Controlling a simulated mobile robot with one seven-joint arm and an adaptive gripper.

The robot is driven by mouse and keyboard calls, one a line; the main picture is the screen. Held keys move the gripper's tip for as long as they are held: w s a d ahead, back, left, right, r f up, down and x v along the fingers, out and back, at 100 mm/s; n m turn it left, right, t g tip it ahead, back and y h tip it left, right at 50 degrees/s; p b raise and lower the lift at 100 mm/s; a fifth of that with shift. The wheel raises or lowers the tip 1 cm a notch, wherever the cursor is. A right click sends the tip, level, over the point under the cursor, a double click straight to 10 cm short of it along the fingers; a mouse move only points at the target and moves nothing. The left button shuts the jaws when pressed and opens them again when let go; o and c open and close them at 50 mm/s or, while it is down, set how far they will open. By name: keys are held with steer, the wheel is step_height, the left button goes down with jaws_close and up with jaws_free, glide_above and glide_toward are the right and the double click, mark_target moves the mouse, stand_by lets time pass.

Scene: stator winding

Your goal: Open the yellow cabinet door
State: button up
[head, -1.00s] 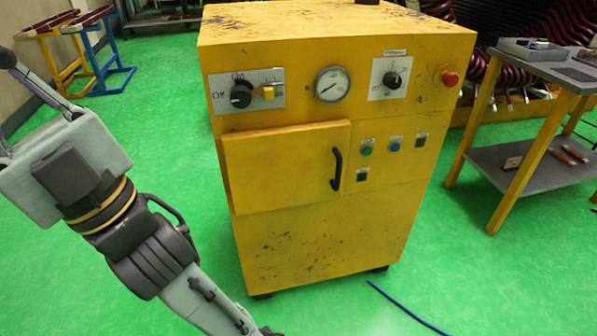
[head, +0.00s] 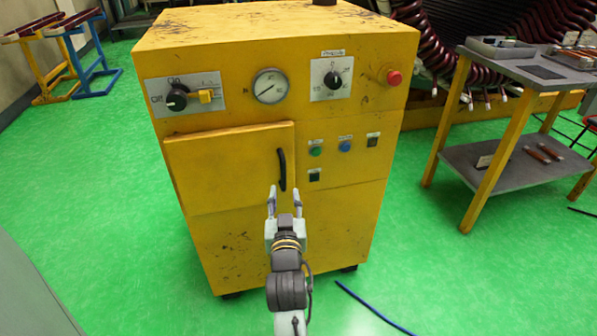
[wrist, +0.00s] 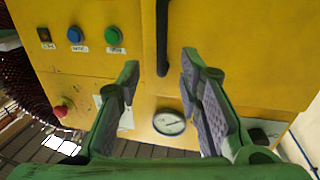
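The yellow cabinet (head: 330,235) stands in the middle of the head view. Its door (head: 225,170) looks shut, with a vertical black handle (head: 282,169) on its right side. My gripper (head: 285,190) is in front of the cabinet, pointing at it, just below the handle in the head view. Its two fingers are spread with nothing between them. In the wrist view the picture is upside down. The open fingers (wrist: 158,82) frame the lower-ended black handle (wrist: 162,40), which lies ahead of them. I see no contact with the handle.
Right of the door are buttons (head: 315,152); above it are a knob panel (head: 187,95), a gauge (head: 271,85) and a red button (head: 393,77). A side table (head: 500,150) stands at right. A blue cable (head: 370,306) lies on the green floor.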

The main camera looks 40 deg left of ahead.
mark_target(283, 174)
steer(key=p+x, duration=0.2)
steer(key=x, duration=0.8)
steer(key=shift+a+r, duration=0.15)
steer(key=shift+a, duration=0.05)
steer(key=shift+c, duration=0.4)
jaws_close()
